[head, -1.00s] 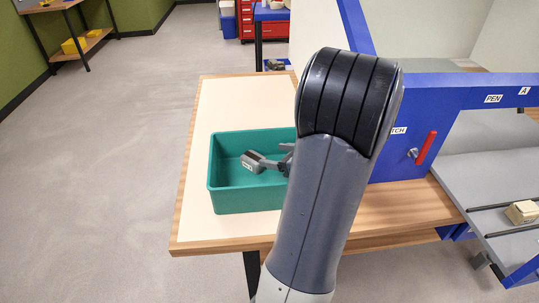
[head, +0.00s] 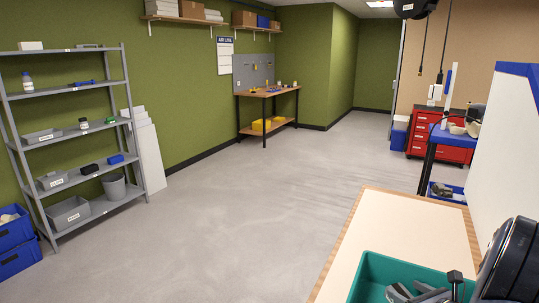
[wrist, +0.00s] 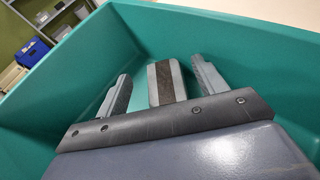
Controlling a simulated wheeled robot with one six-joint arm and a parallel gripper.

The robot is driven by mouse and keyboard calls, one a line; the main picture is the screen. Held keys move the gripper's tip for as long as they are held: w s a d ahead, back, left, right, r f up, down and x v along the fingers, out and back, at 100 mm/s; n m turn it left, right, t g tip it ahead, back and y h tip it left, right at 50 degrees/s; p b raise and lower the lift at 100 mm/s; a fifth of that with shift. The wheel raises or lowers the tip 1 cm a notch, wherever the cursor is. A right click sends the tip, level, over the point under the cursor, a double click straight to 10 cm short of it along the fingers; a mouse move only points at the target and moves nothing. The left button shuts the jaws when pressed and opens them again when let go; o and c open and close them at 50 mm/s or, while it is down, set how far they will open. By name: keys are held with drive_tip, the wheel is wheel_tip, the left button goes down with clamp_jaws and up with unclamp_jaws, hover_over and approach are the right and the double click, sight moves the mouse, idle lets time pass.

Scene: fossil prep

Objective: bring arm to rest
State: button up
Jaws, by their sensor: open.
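My gripper (wrist: 161,72) is open in the wrist view, low inside a teal bin (wrist: 265,50). A grey block with a dark brown strip (wrist: 167,83) lies between its two fingers, with a gap on each side. In the head view the teal bin (head: 367,275) stands on the table at the bottom right, cut off by the frame. Grey parts show in it beside my dark arm joint; I cannot clearly tell block from gripper there.
The pale table top (head: 405,225) is clear behind the bin. A white panel with blue edging (head: 507,150) rises at the right. A blue bench (head: 445,137) and red drawers (head: 424,140) stand beyond. A grey shelf rack (head: 75,130) stands left; open floor lies between.

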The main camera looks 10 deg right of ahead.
drive_tip(key=shift+s+f, duration=0.1)
drive_tip(key=shift+f, duration=0.5)
drive_tip(key=shift+r+p, duration=0.45)
drive_tip(key=shift+r, duration=0.2)
